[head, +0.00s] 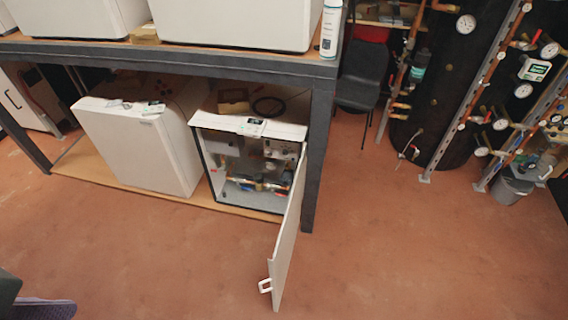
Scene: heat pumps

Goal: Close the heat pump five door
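A white heat pump box (248,127) stands on the low wooden shelf under the bench, right of another white box. Its door (288,235) is wide open, swung out over the floor towards me and hinged on the box's right side. A white handle (265,286) sits near the door's free edge, low in the picture. Pipes and valves (262,182) show inside the open box. I cannot read a number on it. Neither of my grippers can be made out; a dark shape at the lower left corner is cut off.
A closed white box (140,145) stands to the left. The bench's dark post (318,155) rises just right of the open door. A dark chair (362,80), pipework and a grey bucket (510,188) are at the right. The red-brown floor (410,250) in front is clear.

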